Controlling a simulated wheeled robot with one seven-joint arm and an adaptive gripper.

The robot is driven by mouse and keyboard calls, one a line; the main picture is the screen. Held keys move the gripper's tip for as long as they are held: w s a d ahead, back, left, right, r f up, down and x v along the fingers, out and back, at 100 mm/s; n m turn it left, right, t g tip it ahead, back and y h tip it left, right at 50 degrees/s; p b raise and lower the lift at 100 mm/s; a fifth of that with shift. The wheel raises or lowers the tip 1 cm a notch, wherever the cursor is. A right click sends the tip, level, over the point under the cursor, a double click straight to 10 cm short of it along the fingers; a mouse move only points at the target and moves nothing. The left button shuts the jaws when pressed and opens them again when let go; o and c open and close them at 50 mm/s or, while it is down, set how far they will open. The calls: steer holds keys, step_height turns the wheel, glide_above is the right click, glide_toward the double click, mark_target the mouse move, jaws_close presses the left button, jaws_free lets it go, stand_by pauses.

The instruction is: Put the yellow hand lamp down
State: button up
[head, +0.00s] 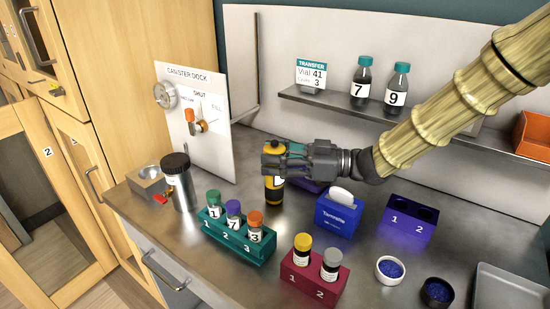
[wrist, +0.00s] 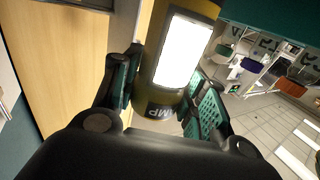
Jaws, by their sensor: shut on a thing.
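The yellow hand lamp (head: 273,190) is a yellow and black cylinder, upright in the head view, above or at the middle of the steel bench (head: 185,232). I cannot tell whether its base touches the bench. My gripper (head: 279,162) comes in from the right and is shut around the lamp's upper part, hiding some of it. In the wrist view the lamp (wrist: 158,108), with a bright white panel and part of a label, sits between my two green-padded fingers.
A metal canister (head: 182,190) stands left by the dock panel (head: 200,115). A shelf (head: 335,108) with vials runs behind.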

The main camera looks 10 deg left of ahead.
steer(key=shift+f, duration=0.15)
steer(key=o, duration=1.2)
steer(key=d, duration=0.7)
steer(key=shift+w+d, duration=0.25)
steer(key=shift+w, duration=0.1)
